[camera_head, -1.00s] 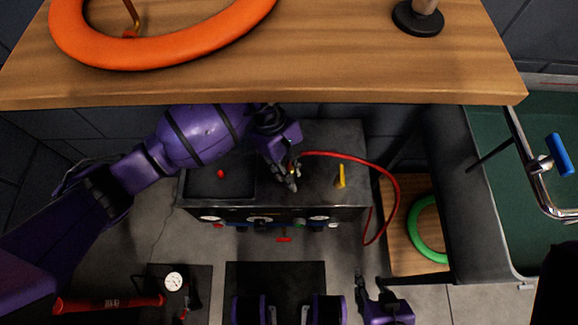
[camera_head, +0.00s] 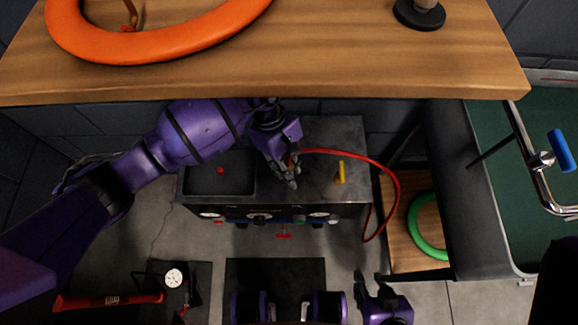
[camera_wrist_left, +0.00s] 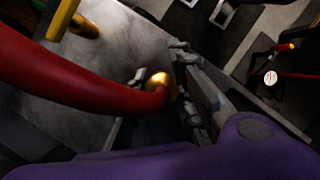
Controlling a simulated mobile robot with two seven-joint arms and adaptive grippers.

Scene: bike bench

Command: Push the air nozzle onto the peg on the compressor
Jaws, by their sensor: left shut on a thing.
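The compressor (camera_head: 318,182) is a dark box on the floor below the workbench. A yellow upright part (camera_head: 341,172), which looks like the peg, stands on its top at the right. In the left wrist view a yellow bar (camera_wrist_left: 62,20) shows at the top left, beside a brass cylinder. My left gripper (camera_head: 291,180) is over the compressor top, left of the yellow part and apart from it. It is shut on the brass air nozzle (camera_wrist_left: 160,84) at the end of the red hose (camera_wrist_left: 70,80). The nozzle's tip is hidden. My right gripper (camera_head: 370,278) is open and empty, low in the head view.
The wooden workbench (camera_head: 270,70) overhangs the compressor's back, with an orange ring on it. The red hose loops right of the compressor. A green ring (camera_head: 425,235) lies on a wooden board at the right. A gauge (camera_head: 173,278) and red pump lie at the lower left.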

